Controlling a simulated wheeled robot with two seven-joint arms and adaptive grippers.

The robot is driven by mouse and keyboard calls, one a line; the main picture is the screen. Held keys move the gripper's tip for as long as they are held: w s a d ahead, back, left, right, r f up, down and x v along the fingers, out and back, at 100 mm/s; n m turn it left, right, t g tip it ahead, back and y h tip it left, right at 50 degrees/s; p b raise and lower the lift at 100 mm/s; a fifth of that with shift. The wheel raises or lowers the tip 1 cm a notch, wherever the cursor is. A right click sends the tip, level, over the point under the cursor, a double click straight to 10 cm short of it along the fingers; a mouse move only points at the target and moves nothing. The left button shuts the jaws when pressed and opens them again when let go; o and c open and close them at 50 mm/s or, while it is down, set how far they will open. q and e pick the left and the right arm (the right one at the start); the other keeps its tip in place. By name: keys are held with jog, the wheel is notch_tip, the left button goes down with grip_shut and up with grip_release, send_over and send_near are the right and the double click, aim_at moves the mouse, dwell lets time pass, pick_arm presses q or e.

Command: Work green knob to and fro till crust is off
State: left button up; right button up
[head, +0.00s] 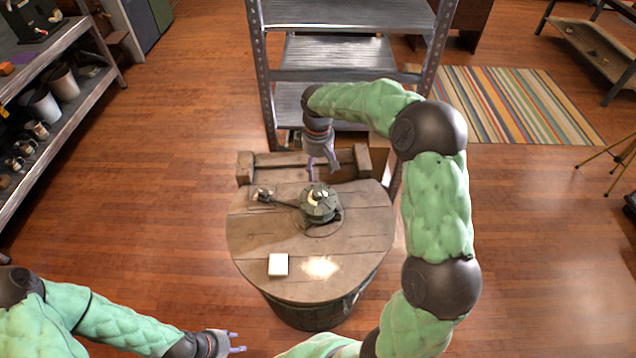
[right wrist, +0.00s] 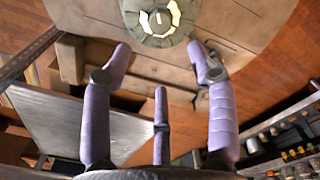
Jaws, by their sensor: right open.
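The green knob (head: 320,208) is a squat, dark grey-green round piece on the barrel-like wooden table, with a dark rod reaching out to its left. A pale, broken ring of crust (head: 313,199) lies on its top. In the right wrist view the knob (right wrist: 150,38) and crust (right wrist: 172,14) are at the top edge, partly cut off. My right gripper (head: 322,170) is open and empty, behind and above the knob, not touching it; its spread fingers (right wrist: 162,65) show in the wrist view. My left gripper (head: 238,342) is empty, its fingers apart, low in front of the table.
The round wooden table (head: 255,235) carries a white block (head: 278,265) and a bright patch at its front. A low wooden ledge (head: 275,165) and a metal shelf (head: 345,62) stand behind it. A loaded shelf (head: 60,50) is at left. Floor is clear on both sides.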

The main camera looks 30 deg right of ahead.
aim_at(318, 192)
notch_tip(318, 192, down, 12)
jog(key=m+b, duration=0.9)
jog(key=m, duration=0.6)
jog(key=shift+r+m, duration=0.1)
jog(key=shift+m, duration=0.2)
jog(key=c, duration=1.1)
